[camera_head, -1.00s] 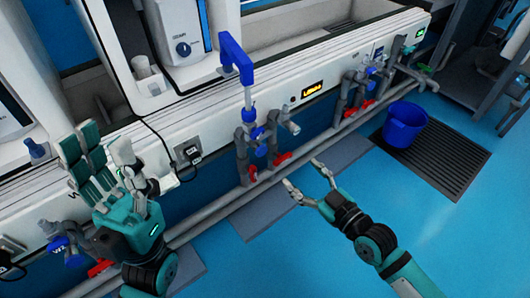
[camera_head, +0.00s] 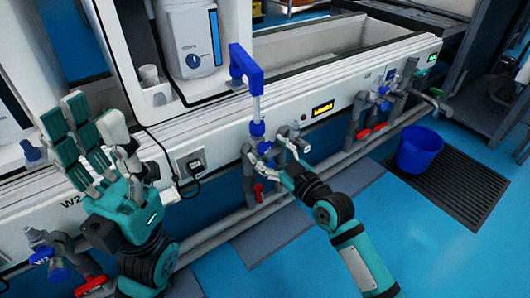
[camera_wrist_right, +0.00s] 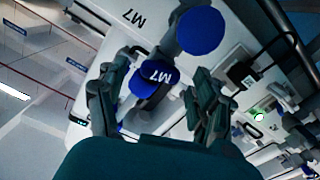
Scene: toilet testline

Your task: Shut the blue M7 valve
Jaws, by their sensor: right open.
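The blue valve knob marked M7 (camera_wrist_right: 157,72) sits between the two spread fingers of my right gripper (camera_wrist_right: 158,100) in the right wrist view. The fingers are apart, and I cannot tell if they touch the knob. In the head view my right gripper (camera_head: 272,160) is at the pipe cluster under the blue spout, beside a small blue knob (camera_head: 264,147) that it partly crowds. My left gripper (camera_head: 85,125) is raised at the left with its fingers spread and empty.
A second, larger blue knob (camera_wrist_right: 200,31) is close to the right gripper. The tall blue spout (camera_head: 244,65) rises above the pipes. A red-handled valve (camera_head: 259,193) is below. Another pipe cluster (camera_head: 372,105) and a blue bucket (camera_head: 418,150) are to the right.

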